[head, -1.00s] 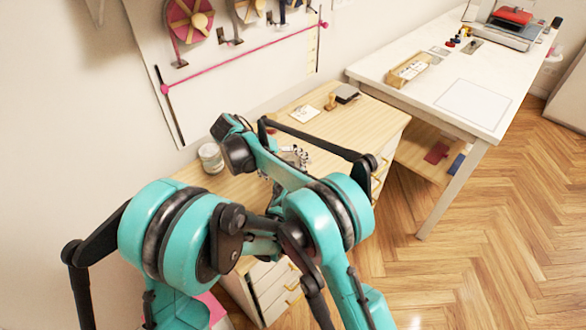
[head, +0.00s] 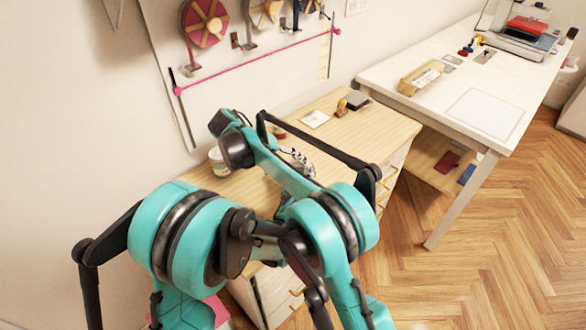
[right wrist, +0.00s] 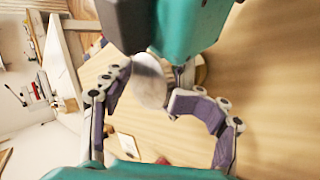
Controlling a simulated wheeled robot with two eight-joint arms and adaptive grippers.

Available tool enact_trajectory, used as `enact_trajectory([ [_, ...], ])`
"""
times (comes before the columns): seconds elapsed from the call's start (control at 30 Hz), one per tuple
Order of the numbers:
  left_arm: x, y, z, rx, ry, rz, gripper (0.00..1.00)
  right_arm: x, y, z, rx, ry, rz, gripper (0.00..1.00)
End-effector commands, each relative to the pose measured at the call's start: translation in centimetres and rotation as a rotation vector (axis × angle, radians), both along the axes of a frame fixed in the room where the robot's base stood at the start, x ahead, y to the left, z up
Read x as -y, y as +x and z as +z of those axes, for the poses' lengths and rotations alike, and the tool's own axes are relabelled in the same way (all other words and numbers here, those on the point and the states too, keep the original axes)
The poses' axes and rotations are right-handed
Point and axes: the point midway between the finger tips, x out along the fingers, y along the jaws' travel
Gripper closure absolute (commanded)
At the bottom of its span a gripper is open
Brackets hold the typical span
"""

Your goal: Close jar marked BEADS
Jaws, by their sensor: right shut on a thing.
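A pale jar (head: 217,163) stands on the wooden desk by the wall, partly hidden behind my teal arm. Its label cannot be read, and its open or closed top is hard to make out. My right gripper (right wrist: 150,88), also partly seen in the head view (head: 297,160), is over the desk, to the right of the jar. Its fingers are shut on a whitish round, disc-like thing (right wrist: 148,84), blurred and partly covered, which looks like a lid. My left gripper is not clearly seen in either view.
The desk (head: 372,128) holds a white card (head: 315,119) and a dark block with a wooden stamp (head: 356,100) towards its far end. A pegboard with spools (head: 205,22) hangs on the wall behind. A white table (head: 425,112) stands at right.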

Motion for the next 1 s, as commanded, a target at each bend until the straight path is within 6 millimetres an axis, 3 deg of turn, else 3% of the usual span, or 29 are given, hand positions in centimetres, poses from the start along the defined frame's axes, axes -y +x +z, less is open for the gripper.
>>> enact_trajectory([
  [0.57,0.0,0.2,-0.2,-0.006,0.0,0.005,1.0,0.4,0.0,-0.6,0.004,-0.011,0.003,0.59],
  [1.0,-0.2,0.3,-0.1,-0.004,0.001,0.008,1.0,1.4,0.2,-1.7,0.001,-0.006,0.001,0.47],
])
